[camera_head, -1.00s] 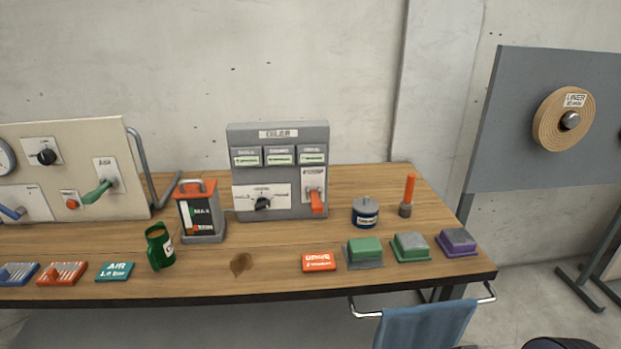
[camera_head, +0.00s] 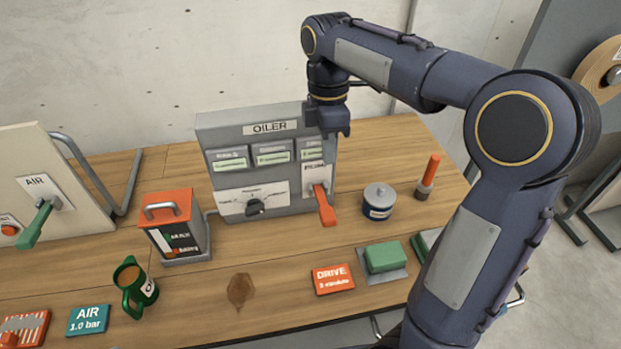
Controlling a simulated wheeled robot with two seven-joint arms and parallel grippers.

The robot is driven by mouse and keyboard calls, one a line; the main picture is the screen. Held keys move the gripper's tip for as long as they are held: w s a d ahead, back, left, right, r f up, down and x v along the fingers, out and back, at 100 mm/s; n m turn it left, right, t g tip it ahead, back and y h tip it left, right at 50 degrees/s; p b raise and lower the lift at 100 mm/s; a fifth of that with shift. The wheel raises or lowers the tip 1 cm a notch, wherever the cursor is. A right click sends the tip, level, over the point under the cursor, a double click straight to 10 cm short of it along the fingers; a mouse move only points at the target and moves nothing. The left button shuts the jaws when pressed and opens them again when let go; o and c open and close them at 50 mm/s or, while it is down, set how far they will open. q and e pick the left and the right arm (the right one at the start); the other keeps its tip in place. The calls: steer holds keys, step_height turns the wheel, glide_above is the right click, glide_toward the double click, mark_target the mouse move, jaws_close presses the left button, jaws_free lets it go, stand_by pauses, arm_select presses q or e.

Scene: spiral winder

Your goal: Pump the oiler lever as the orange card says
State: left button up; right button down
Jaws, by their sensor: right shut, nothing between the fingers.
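The grey oiler box (camera_head: 205,133) stands at the back of the table, with three small display windows across its face. Its orange pump lever (camera_head: 326,206) at the lower right points down and outward. A black selector knob (camera_head: 255,207) sits on a white dial plate at the lower left. The orange card (camera_head: 333,279) lies flat on the table in front and reads "DRIVE" with a smaller line that looks like "3 strokes". My right gripper (camera_head: 337,134) is shut and empty, pointing down above the lever at the box's upper right, partly covering the right window. My left gripper is not in view.
An orange-topped oil can (camera_head: 166,207) and a green jug (camera_head: 134,287) stand left of the box. A blue-grey tin (camera_head: 379,203) and an orange-handled tool (camera_head: 428,175) stand right. A green block (camera_head: 383,257) lies beside the card.

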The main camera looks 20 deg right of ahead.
steer(key=p, duration=0.1)
glide_toward(331, 223)
steer(key=f, duration=0.3)
steer(key=w+f, duration=0.1)
steer(key=f, duration=0.2)
steer(key=shift+w+d+f, duration=0.15)
steer(key=shift+w+f, duration=0.05)
steer(key=shift+f, duration=0.1)
steer(key=f+t+b, duration=0.1)
steer(key=b, duration=0.2)
steer(key=s+f+t+b, duration=0.1)
steer(key=f+t+b, duration=0.1)
steer(key=b, duration=0.2)
steer(key=f+t+h+b, duration=0.1)
steer(key=f+t+b, duration=0.1)
steer(key=b, duration=0.2)
steer(key=shift+s+a+f, duration=0.1)
steer(key=shift+s+a, duration=0.1)
steer(key=shift+s, duration=0.1)
steer(key=shift+f+b, duration=0.25)
steer(key=shift+b, duration=0.1)
steer(key=shift+s+f, duration=0.15)
